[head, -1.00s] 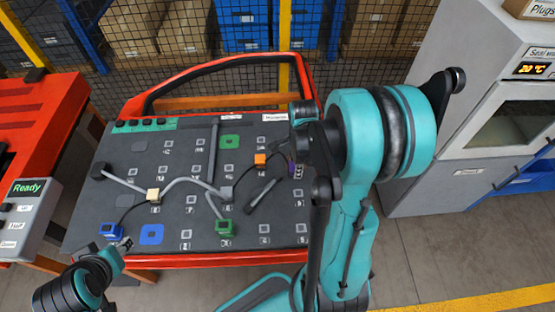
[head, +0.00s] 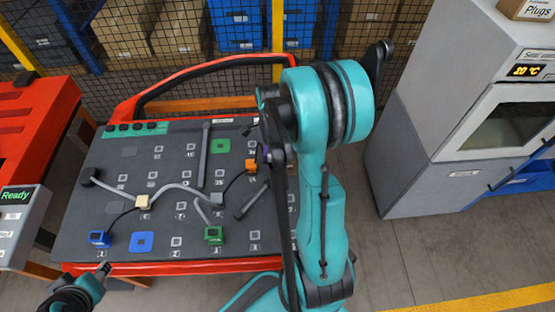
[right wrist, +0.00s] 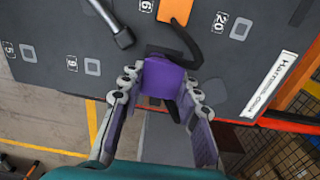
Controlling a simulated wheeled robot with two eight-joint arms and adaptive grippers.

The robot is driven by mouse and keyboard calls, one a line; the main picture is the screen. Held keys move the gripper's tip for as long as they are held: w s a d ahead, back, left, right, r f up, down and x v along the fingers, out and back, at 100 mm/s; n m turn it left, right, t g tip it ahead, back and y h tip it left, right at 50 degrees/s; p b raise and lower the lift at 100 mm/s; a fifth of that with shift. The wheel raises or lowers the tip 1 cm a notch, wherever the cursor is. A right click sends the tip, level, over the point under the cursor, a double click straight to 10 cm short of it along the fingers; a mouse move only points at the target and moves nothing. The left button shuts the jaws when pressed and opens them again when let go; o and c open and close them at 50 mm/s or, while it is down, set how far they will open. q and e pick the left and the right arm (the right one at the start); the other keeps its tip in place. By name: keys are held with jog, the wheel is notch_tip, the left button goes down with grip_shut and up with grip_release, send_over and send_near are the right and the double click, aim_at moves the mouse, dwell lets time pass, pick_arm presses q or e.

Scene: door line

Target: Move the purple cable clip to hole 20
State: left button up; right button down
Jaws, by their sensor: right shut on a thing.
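The purple cable clip (right wrist: 163,80) is between the fingers of my right gripper (right wrist: 160,92), which is shut on it. In the right wrist view it hangs over the board's edge region, and I cannot tell its height. Hole 20 (right wrist: 240,28) is an empty pale square frame up and right of the clip. A dark cable (right wrist: 200,45) loops between the orange clip (right wrist: 174,12) and the purple one.
The dark board (head: 75,215) carries numbered holes, grey bars and cables. Blue (head: 99,238), cream (head: 143,202), green (head: 213,235) and orange clips (head: 251,166) stand on it. A red rail (head: 190,268) edges the front. A grey cabinet (head: 420,140) stands right.

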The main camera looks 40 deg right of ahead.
jog(key=w+d, duration=0.3)
jog(key=w, duration=1)
jog(key=b, duration=0.3)
send_over(254, 144)
notch_tip(254, 144, down, 5)
jog(key=shift+r, duration=0.15)
jog(key=shift+f+b, duration=0.65)
jog(key=shift+f+b, duration=0.25)
jog(key=shift+b, duration=0.05)
jog(key=shift+f+b, duration=0.45)
jog(key=shift+f, duration=0.15)
dwell(0.4)
